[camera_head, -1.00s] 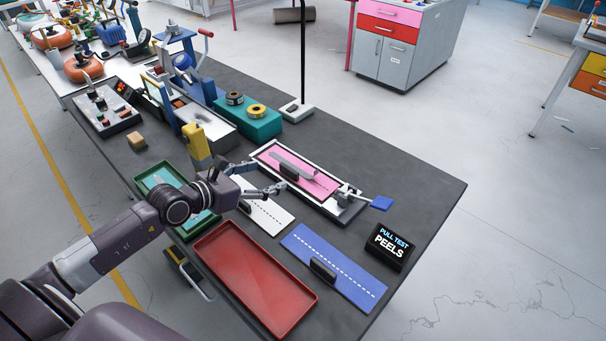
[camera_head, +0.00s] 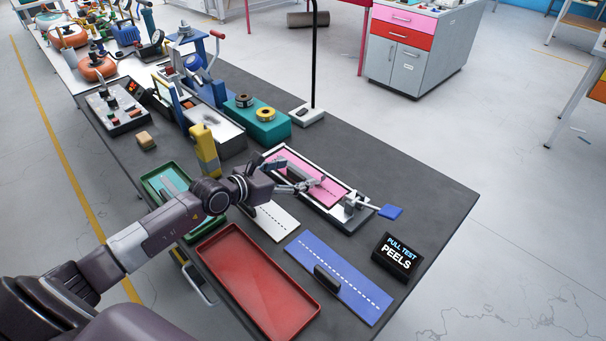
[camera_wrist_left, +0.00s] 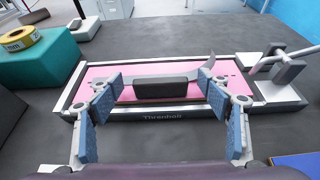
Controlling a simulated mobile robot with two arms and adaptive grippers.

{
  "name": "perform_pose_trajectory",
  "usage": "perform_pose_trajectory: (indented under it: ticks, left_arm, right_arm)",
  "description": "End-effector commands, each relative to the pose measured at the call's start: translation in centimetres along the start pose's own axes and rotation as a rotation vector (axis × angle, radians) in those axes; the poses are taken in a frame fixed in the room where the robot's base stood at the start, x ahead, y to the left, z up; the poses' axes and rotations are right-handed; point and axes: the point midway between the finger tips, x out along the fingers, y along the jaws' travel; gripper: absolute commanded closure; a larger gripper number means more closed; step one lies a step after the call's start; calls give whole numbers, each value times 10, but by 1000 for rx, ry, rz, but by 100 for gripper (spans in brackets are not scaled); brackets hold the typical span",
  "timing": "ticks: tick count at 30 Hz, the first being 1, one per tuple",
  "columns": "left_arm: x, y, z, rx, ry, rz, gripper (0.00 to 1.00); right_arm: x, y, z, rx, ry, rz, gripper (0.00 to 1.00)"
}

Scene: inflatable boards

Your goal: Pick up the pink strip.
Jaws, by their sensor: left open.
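The pink strip (camera_head: 333,191) lies flat in a white-framed fixture (camera_head: 271,151) on the dark bench. In the left wrist view the strip (camera_wrist_left: 98,73) carries a black block (camera_wrist_left: 165,87) at its middle, with a grey band along it that curls up at the right end. My left gripper (camera_head: 306,185) is over the fixture in the head view. In the wrist view the open gripper (camera_wrist_left: 163,98) has one blue-padded finger on each side of the black block. I cannot tell whether the fingers touch it. My right gripper is not in view.
A red tray (camera_head: 262,285), a blue strip (camera_head: 350,292) with a black block and a white strip (camera_head: 275,222) lie in front of the fixture. A black "PULL TEST PEELS" sign (camera_head: 397,257) stands right. A teal box (camera_head: 262,128) with tape rolls stands behind.

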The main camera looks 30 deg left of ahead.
Motion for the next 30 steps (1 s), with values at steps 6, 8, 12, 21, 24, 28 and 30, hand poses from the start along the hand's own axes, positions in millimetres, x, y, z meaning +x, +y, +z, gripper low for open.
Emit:
perform_pose_trajectory:
  ticks: [6, 8, 12, 21, 24, 28, 30]
  left_arm:
    - [16, 0, -2, -1, 1, 0, 29]
    - [17, 0, -2, -1, 2, 0, 29]
    - [17, 0, -2, -1, 2, 0, 29]
    - [17, 0, -2, -1, 2, -1, 58]
    - [17, 0, -2, -1, 2, -1, 69]
    - [17, 0, -2, -1, 1, 0, 76]
    - [17, 0, -2, -1, 1, 0, 76]
  right_arm:
    - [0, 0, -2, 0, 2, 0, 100]
    - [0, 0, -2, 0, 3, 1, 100]
    - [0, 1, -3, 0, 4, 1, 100]
    - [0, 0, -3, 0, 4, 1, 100]
    - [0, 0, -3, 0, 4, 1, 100]
    - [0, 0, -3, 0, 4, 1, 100]
    - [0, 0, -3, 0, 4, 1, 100]
